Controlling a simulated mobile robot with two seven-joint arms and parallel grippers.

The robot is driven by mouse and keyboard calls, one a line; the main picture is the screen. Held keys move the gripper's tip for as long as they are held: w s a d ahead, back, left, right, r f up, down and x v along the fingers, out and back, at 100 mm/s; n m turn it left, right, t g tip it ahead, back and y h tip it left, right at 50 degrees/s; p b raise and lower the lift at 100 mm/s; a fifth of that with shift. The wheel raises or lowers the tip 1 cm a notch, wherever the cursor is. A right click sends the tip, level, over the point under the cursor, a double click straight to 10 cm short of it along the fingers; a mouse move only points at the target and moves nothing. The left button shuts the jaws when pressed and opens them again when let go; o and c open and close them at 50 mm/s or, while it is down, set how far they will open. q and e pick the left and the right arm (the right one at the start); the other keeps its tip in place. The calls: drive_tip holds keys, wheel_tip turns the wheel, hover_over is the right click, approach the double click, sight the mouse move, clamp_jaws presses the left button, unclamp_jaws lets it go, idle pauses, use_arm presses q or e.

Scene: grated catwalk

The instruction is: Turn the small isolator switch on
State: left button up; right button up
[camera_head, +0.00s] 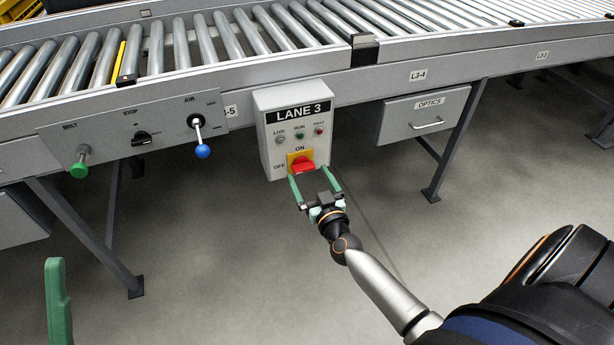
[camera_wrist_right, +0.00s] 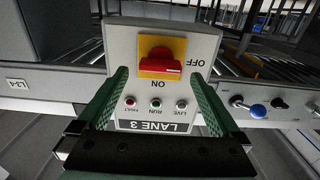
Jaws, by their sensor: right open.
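The small isolator switch, a red handle (camera_head: 302,164) on a yellow plate (camera_head: 291,158), sits low on the grey LANE 3 box (camera_head: 264,140). ON is marked above it and OFF at its left. In the right wrist view, seen upside down, the red handle (camera_wrist_right: 160,66) lies across the plate, in line with the OFF mark. My right gripper (camera_head: 309,177) is open, just in front of and below the switch, its green fingers apart with nothing between them. A single green finger of my left gripper (camera_head: 58,300) shows at the lower left; the rest is out of frame.
A roller conveyor (camera_head: 210,75) runs above the box. Left of the box, a panel carries a green BOLT knob (camera_head: 79,170), a black STOP switch (camera_head: 141,138) and a blue-tipped AIR lever (camera_head: 203,151). An OPTICS drawer (camera_head: 425,118) is at the right. Floor space below is clear.

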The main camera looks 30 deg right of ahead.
sight(303, 167)
drive_tip(key=shift+x, duration=1.05)
drive_tip(key=c, duration=1.3)
